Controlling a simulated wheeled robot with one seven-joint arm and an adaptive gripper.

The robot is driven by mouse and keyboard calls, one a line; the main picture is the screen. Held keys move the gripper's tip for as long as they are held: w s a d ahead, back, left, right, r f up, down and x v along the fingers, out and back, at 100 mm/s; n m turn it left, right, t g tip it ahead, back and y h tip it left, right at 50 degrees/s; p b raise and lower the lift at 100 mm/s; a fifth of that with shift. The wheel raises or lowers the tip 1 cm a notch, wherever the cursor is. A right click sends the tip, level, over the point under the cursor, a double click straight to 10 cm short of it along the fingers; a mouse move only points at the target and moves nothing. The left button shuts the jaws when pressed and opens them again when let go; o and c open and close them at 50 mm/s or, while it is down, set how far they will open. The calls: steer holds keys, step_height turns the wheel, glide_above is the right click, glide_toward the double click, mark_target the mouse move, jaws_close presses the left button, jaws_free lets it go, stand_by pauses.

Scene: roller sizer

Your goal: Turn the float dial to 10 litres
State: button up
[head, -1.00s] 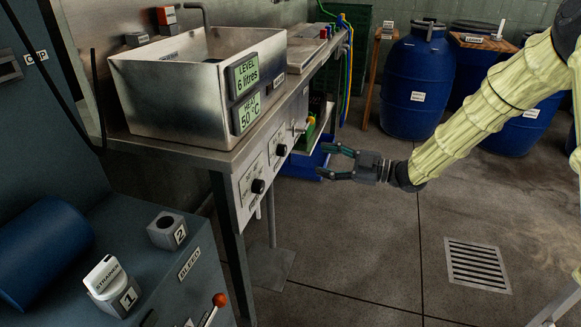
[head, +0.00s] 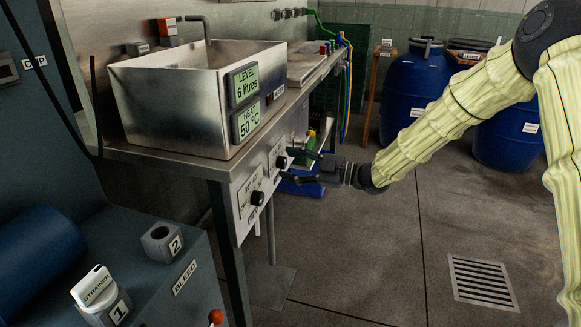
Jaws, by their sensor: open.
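Two black dials sit on the pale front panel under the steel sink: a nearer dial (head: 257,198) and a farther dial (head: 281,162). Their small labels are too small to read, so I cannot tell which is the float dial. The level display (head: 243,84) on the sink reads 6 litres. My gripper (head: 287,164) is open, its fingers pointing left at the farther dial, one above and one below it. I cannot tell whether they touch the dial.
The heat display (head: 246,121) reads 50 °C. The steel sink (head: 160,100) stands on the bench above the panel. A machine with a red-knobbed lever (head: 215,316) is at lower left. Blue barrels (head: 412,92) stand at the back right. The floor around the drain (head: 482,281) is clear.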

steer(key=shift+w+a, duration=0.1)
steer(key=shift+a, duration=0.2)
steer(key=shift+c, duration=0.3)
steer(key=c, duration=0.9)
steer(key=shift+c, duration=0.2)
